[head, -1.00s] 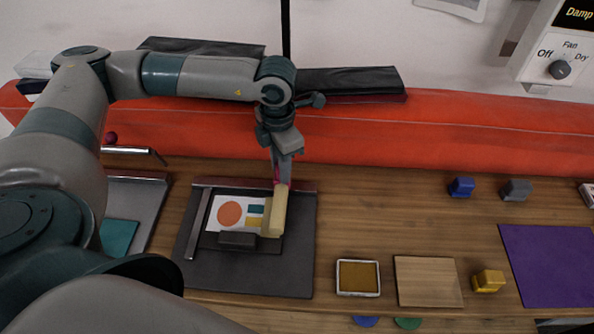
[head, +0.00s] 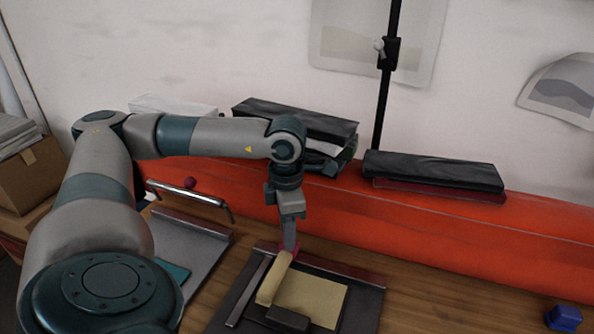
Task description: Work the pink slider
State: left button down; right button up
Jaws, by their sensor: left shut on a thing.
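The pink slider (head: 291,249) shows as a small pink part at the tip of my left gripper (head: 290,240), which is shut on it. A cream bar (head: 274,278) extends from the pink part toward the front of a dark board (head: 355,318). The bar is at the left end of a plain tan sheet (head: 318,300) on that board. Whether the bar touches the sheet cannot be told. A dark block (head: 288,319) lies at the sheet's front edge. The fingertips are partly hidden by the pink part. My right gripper is out of view.
A blue block (head: 564,317) is at far right. Wooden table (head: 430,300) is clear between.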

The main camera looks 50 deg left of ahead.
pick_arm(q)
jog(key=c, duration=1.5)
grip_release()
jog(key=shift+c, duration=0.2)
jog(key=shift+r, duration=0.1)
